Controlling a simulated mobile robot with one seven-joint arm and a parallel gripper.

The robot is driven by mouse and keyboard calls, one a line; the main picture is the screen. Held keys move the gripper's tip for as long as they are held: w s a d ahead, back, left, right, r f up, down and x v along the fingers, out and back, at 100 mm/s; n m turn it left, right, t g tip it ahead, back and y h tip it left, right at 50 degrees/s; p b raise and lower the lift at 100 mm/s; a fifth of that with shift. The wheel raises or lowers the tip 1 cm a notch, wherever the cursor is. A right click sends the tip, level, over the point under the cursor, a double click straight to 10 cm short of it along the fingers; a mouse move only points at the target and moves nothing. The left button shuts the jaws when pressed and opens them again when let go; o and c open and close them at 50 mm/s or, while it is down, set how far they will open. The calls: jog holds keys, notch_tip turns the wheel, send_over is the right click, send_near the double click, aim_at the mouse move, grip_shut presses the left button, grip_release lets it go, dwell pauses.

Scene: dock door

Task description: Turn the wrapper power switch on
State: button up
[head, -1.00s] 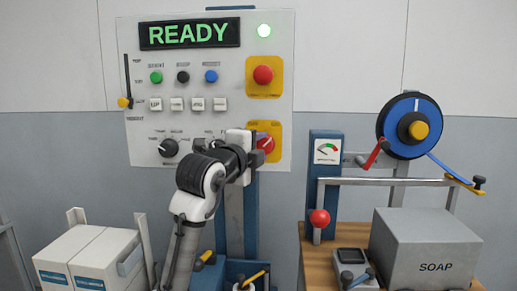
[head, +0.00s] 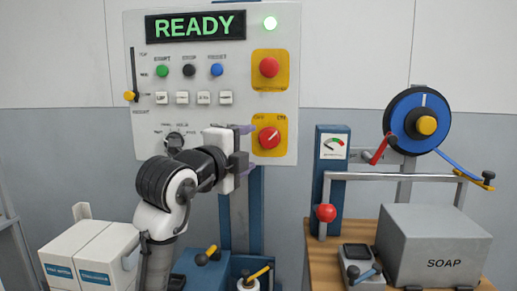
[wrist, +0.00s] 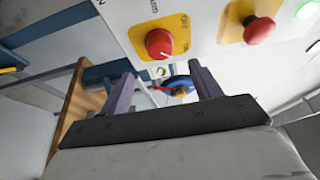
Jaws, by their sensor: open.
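The power switch is a red rotary knob (head: 268,138) on a yellow plate, low on the right of the white control panel (head: 228,112). Its white pointer line slants to the upper right, toward the ON label. The knob also shows in the wrist view (wrist: 159,44), fully uncovered. The display (head: 195,26) reads READY in green and the round lamp (head: 270,23) glows green. My gripper (head: 247,150) is open and empty, just left of and slightly below the knob in the head view. In the wrist view its two fingertips (wrist: 163,78) stand apart, clear of the knob.
A red mushroom button (head: 269,67) sits on another yellow plate above the switch. A black selector knob (head: 176,141) is close to my wrist. To the right, a wooden bench (head: 311,265) holds a grey SOAP box (head: 437,247). White boxes (head: 88,255) stand at lower left.

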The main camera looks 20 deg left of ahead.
jog(key=s, duration=0.5)
jog(key=shift+s+a+b, duration=0.2)
jog(key=shift+a+b, duration=0.1)
